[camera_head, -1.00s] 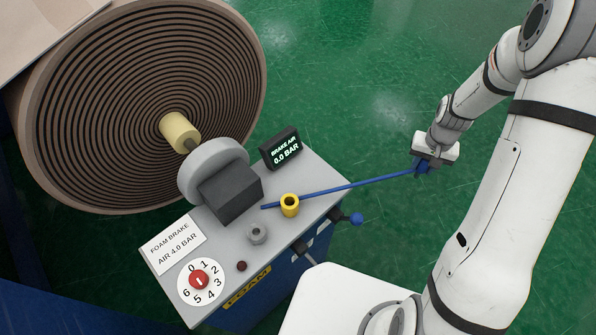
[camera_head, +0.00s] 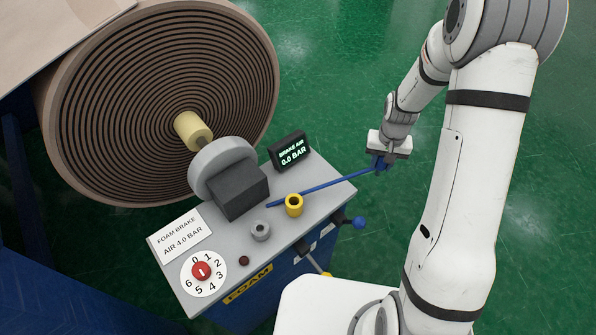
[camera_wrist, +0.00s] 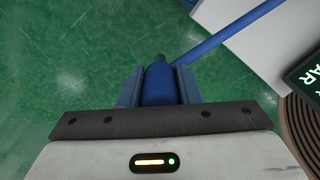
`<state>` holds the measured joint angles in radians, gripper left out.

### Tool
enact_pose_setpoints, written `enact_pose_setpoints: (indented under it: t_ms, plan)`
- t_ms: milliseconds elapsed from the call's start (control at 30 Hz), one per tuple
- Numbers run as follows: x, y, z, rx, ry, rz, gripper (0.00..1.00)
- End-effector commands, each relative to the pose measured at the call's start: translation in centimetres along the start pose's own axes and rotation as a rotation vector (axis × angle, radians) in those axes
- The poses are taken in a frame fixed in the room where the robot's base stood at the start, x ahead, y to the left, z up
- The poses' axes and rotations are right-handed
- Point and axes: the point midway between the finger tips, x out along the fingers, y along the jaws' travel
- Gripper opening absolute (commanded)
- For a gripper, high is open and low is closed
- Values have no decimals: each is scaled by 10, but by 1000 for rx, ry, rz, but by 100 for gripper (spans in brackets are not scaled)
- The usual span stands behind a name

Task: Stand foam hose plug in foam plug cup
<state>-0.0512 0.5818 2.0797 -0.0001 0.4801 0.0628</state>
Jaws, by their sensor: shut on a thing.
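My gripper (camera_head: 379,165) is shut on a blue plug with a short grey tip, seen between the fingers (camera_wrist: 159,84) in the wrist view. A thin blue hose (camera_head: 325,185) runs from beside the held plug to the machine top, passing behind a yellow cup. The yellow cup (camera_head: 294,206) stands upright with its dark opening facing up. A small grey ring-like holder (camera_head: 260,231) stands to its left. No label shows which of the two is the plug cup. My gripper is over the floor, right of the machine top, apart from both.
The grey machine top (camera_head: 229,243) carries a dark block (camera_head: 240,197), a brake air display (camera_head: 289,150) reading 0.0 BAR and a red dial knob (camera_head: 201,271). A large wrapped roll (camera_head: 105,110) stands behind left. A blue-knobbed lever (camera_head: 358,222) sticks out at the right.

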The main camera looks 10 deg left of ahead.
Motion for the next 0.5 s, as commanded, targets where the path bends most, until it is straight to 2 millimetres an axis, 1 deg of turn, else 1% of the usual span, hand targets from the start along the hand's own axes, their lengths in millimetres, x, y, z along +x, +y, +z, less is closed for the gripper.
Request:
enact_pose_setpoints:
  t_ms: [67,167,200,267,300,400,500]
  plan:
    - [-9,-20,5,28,1,0,4]
    - [-24,-57,17,107,3,-1,4]
    - [-31,-74,25,147,3,-1,4]
    - [-41,-101,39,211,3,-1,4]
    - [-48,-118,49,256,3,-2,4]
    - [-64,-156,75,365,3,-2,4]
    - [-76,-185,101,461,2,-1,4]
